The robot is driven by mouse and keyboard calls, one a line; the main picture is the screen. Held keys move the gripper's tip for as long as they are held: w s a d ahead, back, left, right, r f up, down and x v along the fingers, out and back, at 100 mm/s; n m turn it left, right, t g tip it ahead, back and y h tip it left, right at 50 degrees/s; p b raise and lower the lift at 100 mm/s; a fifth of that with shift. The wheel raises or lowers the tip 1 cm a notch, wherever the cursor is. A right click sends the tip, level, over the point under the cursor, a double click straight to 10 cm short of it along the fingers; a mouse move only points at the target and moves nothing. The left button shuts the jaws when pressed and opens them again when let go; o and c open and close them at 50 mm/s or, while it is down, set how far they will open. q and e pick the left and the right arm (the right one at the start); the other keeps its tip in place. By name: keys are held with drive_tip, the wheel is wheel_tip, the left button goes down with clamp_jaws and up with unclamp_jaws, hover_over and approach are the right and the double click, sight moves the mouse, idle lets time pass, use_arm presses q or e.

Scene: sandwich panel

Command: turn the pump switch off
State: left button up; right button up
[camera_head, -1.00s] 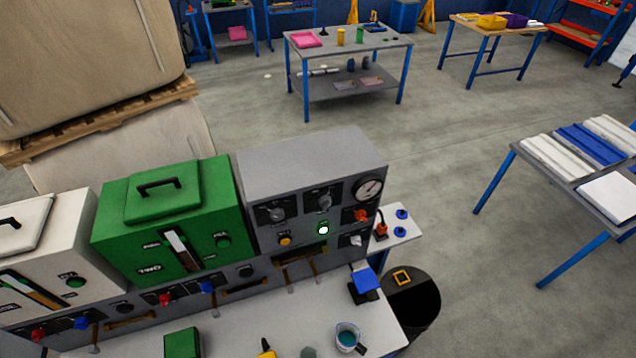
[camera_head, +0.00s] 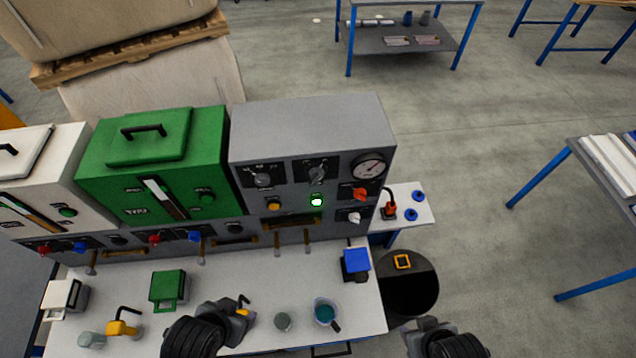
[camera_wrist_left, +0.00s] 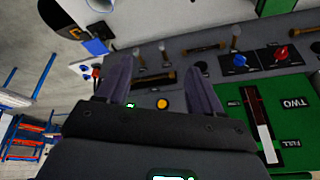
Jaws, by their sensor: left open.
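The grey control panel (camera_head: 310,130) carries two rotary switches, a left one (camera_head: 263,178) and a right one (camera_head: 317,174). Their labels are too small to read, so I cannot tell which is the pump switch. Below them are a yellow button (camera_head: 274,204) and a lit green button (camera_head: 316,201). At right are a gauge (camera_head: 369,167), a red knob (camera_head: 360,194) and a white knob (camera_head: 354,216). My left gripper (camera_head: 238,312) is over the bench in front of the panel, open and empty; its spread fingers show in the left wrist view (camera_wrist_left: 158,85). My right gripper (camera_head: 424,332) is at the bottom edge, its jaws unclear.
A green machine (camera_head: 155,160) stands left of the panel. The white bench (camera_head: 225,275) holds a green box (camera_head: 168,287), a cup of teal liquid (camera_head: 325,312) and a blue-topped item (camera_head: 356,262). A black bin (camera_head: 410,290) stands at right. Brass-coloured pipes and handles line the panel's lower front.

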use_arm(q)
drive_tip(key=w+d+m+t+h+b, duration=0.1)
drive_tip(key=w+d+m+t+b, duration=0.1)
drive_tip(key=w+d+m+b, duration=0.6)
drive_tip(key=m+t+y+b, duration=0.4)
drive_tip(key=m+t+b, duration=0.7)
drive_tip(key=m+b, duration=0.7)
approach(318, 181)
drive_tip(key=shift+n, duration=0.7)
drive_tip(key=w, duration=0.3)
drive_tip(key=w+b, duration=0.1)
drive_tip(key=w, duration=0.2)
drive_tip(key=w+a, duration=0.1)
drive_tip(key=w, duration=0.2)
drive_tip(key=shift+w+a+f+b, duration=0.15)
drive_tip(key=shift+w+f+b, duration=0.1)
drive_tip(key=shift+w+b, duration=0.15)
drive_tip(key=shift+c, duration=0.4)
drive_tip(key=c, duration=1)
drive_tip(key=shift+o, duration=0.2)
drive_tip(key=shift+f, duration=0.1)
